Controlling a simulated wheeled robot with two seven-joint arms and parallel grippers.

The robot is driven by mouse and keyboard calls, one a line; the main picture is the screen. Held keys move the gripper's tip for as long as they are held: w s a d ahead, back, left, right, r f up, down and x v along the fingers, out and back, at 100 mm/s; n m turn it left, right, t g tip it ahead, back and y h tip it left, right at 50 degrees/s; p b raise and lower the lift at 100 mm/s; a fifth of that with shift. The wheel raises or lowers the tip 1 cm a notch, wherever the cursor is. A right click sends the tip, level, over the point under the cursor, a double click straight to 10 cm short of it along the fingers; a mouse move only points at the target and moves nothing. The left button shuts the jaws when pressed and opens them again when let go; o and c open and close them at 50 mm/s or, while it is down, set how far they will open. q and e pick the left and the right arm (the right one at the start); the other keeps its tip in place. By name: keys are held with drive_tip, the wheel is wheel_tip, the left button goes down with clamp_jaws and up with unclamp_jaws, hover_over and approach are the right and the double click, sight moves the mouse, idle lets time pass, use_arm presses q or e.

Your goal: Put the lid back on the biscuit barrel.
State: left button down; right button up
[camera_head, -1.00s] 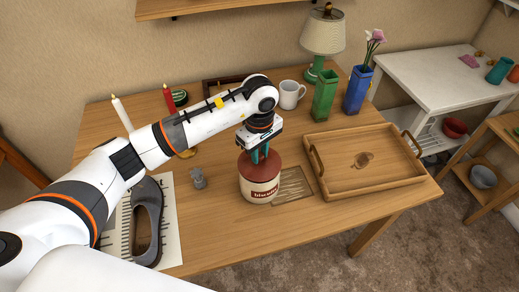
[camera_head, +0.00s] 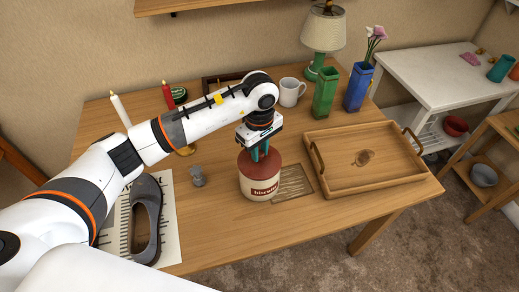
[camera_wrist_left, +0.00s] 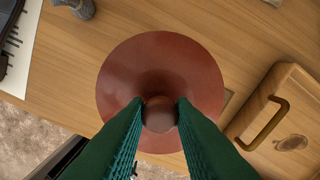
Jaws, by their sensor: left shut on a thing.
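The biscuit barrel (camera_head: 262,188) is a cream pot with a red band lettered "biscuits", standing on the wooden table. Its dark red lid (camera_head: 246,163) sits over the barrel's mouth, and it looks level. In the left wrist view the round lid (camera_wrist_left: 125,75) hides the barrel beneath it. My left gripper (camera_head: 259,154) points straight down and is shut on the lid's round knob (camera_wrist_left: 160,115), with a green finger on each side. Whether the lid is fully seated on the rim cannot be told. My right gripper is not in view.
A small grey figure (camera_head: 198,177) and a grey shoe (camera_head: 146,220) lie to the left. Green (camera_head: 324,95) and blue (camera_head: 357,88) vases and a white mug (camera_head: 291,92) stand behind.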

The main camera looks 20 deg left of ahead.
use_arm(q)
drive_tip(key=shift+f+b, duration=0.15)
drive_tip(key=shift+b, duration=0.85)
idle(1.8)
drive_tip(key=c, duration=0.7)
unclamp_jaws()
drive_tip(key=shift+o, duration=0.2)
drive_tip(key=shift+r+p, duration=1.55)
drive_tip(key=shift+r, duration=1.95)
clamp_jaws()
